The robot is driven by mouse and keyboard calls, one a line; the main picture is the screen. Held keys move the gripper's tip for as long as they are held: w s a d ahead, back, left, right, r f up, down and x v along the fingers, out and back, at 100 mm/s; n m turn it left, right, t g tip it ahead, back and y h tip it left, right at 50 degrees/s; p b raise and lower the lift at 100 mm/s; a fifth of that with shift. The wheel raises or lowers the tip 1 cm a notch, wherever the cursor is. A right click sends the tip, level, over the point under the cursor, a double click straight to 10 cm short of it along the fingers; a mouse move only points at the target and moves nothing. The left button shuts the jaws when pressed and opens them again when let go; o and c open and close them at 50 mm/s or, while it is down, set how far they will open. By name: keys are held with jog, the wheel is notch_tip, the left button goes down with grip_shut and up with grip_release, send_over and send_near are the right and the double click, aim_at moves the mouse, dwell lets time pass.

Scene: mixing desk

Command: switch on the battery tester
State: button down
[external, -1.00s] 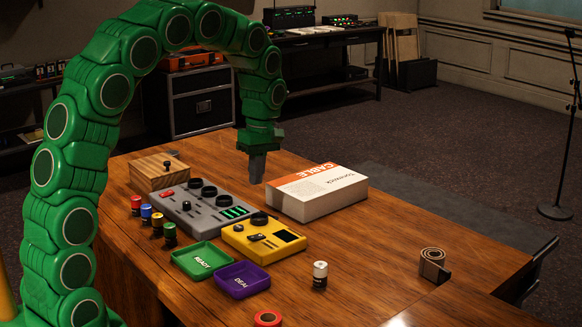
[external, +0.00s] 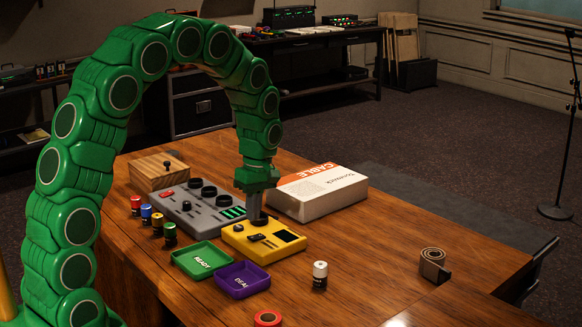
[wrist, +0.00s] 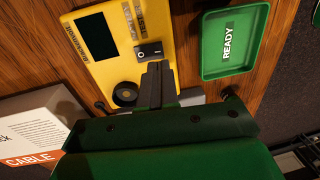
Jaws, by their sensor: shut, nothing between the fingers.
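The battery tester (external: 264,251) is a yellow box with a dark screen and a round black knob, on the wooden desk. In the wrist view the tester (wrist: 108,72) shows its black rocker switch (wrist: 149,51) with small white marks; I cannot tell its position. My gripper (external: 257,217) is shut and empty, pointing down over the tester's far part. In the wrist view its fingertips (wrist: 160,66) appear just beside the rocker switch. I cannot tell whether they touch the tester. The gripper hides part of the tester's near-knob area.
A grey mixer (external: 205,209) stands left of the tester and a white-orange cable box (external: 318,196) behind it. The green READY tray (external: 203,261) and a purple tray (external: 242,281) lie in front. Several batteries stand at left.

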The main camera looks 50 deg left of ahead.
aim_at(251, 238)
jog(key=shift+s+f, duration=0.15)
jog(key=shift+f, duration=1)
jog(key=shift+s+f, duration=0.1)
jog(key=shift+f, duration=1)
jog(key=shift+f, duration=0.1)
jog(key=shift+s+f, duration=0.1)
jog(key=shift+s, duration=0.05)
jog(key=shift+w, duration=0.3)
jog(key=shift+w+r, duration=0.25)
jog(key=shift+w, duration=0.3)
jog(key=shift+r, duration=0.15)
